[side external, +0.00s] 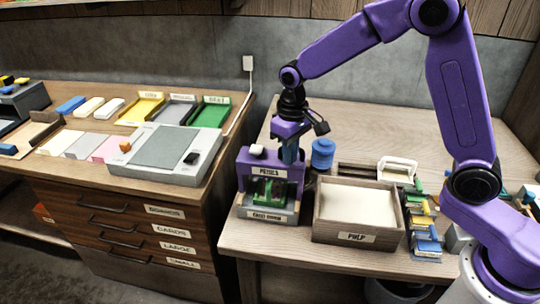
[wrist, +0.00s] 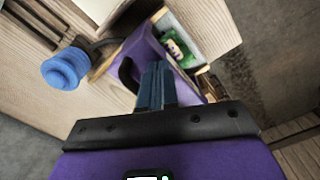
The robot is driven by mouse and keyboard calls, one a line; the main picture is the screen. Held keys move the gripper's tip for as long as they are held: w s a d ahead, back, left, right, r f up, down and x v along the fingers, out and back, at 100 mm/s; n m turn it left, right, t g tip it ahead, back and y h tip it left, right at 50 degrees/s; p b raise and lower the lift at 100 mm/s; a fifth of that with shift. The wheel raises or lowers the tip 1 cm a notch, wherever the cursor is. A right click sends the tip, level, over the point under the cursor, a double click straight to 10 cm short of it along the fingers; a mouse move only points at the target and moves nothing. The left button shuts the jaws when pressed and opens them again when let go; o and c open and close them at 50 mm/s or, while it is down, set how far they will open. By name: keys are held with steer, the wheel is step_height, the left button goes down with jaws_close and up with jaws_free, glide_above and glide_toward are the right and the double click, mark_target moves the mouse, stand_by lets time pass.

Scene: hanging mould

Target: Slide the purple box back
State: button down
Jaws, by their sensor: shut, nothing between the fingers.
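The purple box (side external: 244,170), with a pale label on its front, stands on a grey labelled base (side external: 268,215) near the front left of the right table. Small green and pink items show inside its open front. In the wrist view the purple box (wrist: 148,42) has a dark curved handle on its near side and a green item beside it. My gripper (side external: 290,158) points down at the rear right part of the box's top. Its blue fingers (wrist: 155,72) are shut with nothing held. They look close to the box; I cannot tell whether they touch it.
A blue round container (side external: 322,154) stands just right of the gripper. A wooden tray with a pale filling (side external: 358,238) is right of the box. Several small coloured blocks (side external: 425,225) and a white frame (side external: 397,168) lie farther right. The table behind is mostly clear.

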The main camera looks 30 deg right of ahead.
steer(key=shift+f, duration=0.35)
steer(key=w+d, duration=1)
steer(key=shift+d, duration=0.15)
stand_by(1.7)
steer(key=shift+r, duration=0.2)
steer(key=shift+s+a+r, duration=0.2)
steer(key=shift+a+r, duration=0.1)
step_height(320, 180, up, 8)
stand_by(1.0)
stand_by(0.3)
